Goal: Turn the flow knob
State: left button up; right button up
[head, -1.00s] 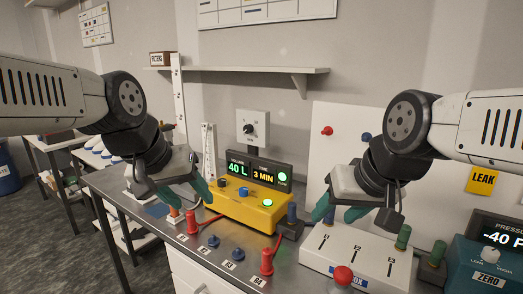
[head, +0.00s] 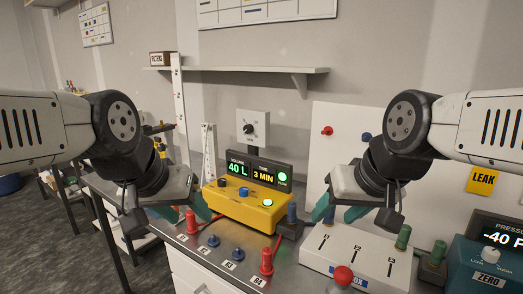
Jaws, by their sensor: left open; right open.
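A black round knob (head: 249,129) with a pointer sits on a square pale plate (head: 262,118) on the back wall. A yellow box (head: 240,212) on the bench carries a lit display reading 40 L and 3 MIN (head: 251,171), small blue and dark knobs and a glowing green button (head: 267,203). I cannot read a label that names the flow knob. My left gripper (head: 170,212) is open and empty, left of the yellow box and below the wall knob. My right gripper (head: 340,211) is open and empty, above the white box at right. Both are apart from the knobs.
Red and blue valves (head: 266,262) line the bench front. A teal pressure unit (head: 490,262) is far right. A shelf (head: 240,70) hangs above.

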aim_at(221, 182)
jog(key=i+j+z, duration=0.15)
jog(key=j+z, duration=0.7)
jog(key=i, duration=0.05)
